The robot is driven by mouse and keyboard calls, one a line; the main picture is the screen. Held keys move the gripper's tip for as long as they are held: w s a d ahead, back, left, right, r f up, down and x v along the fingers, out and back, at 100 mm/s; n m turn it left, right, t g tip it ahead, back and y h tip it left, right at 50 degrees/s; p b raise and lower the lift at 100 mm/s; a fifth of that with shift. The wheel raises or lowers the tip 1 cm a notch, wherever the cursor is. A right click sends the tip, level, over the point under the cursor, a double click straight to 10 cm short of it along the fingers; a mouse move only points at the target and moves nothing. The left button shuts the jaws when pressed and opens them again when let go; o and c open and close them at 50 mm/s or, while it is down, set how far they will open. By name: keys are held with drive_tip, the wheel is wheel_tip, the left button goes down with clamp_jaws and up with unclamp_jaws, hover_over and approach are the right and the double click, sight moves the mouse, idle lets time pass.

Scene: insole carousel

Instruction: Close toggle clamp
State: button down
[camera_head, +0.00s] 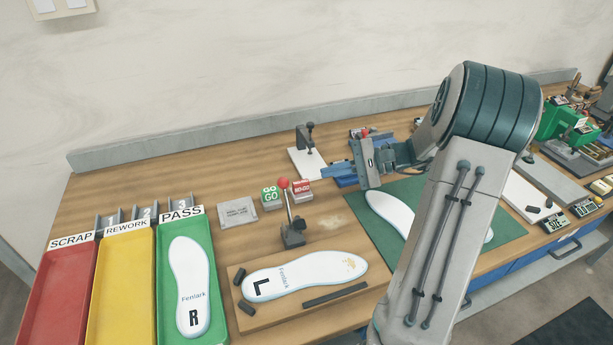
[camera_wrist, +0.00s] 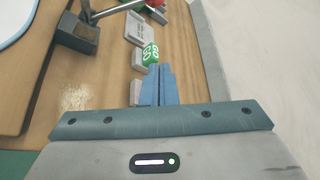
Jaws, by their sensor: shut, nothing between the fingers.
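The toggle clamp (camera_head: 293,237) is a dark block at the back edge of a wooden fixture board (camera_head: 235,273). Its metal handle stands nearly upright, leaning slightly left, with a red ball (camera_head: 284,184) on top. A white insole marked L (camera_head: 305,272) lies on the board in front of it. My gripper (camera_head: 328,174) is shut and empty, behind and right of the handle, apart from it. In the wrist view, the blue fingers (camera_wrist: 158,70) are together; the clamp base (camera_wrist: 78,35) is at upper left, and the red ball (camera_wrist: 155,3) is cut by the top edge.
GO (camera_head: 271,197) and red NO-GO (camera_head: 302,190) blocks and a grey plate (camera_head: 237,212) lie behind the clamp. Red, yellow and green trays (camera_head: 160,290) stand left; the green one holds an R insole. A green mat (camera_head: 370,235) with another insole is right, partly behind my arm.

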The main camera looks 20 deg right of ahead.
drive_tip(key=a+p, duration=0.2)
drive_tip(key=a, duration=0.7)
drive_tip(key=shift+w+a+f, duration=0.15)
drive_tip(key=shift+w+a, duration=0.05)
drive_tip(key=shift+a, duration=0.2)
drive_tip(key=shift+d, duration=0.3)
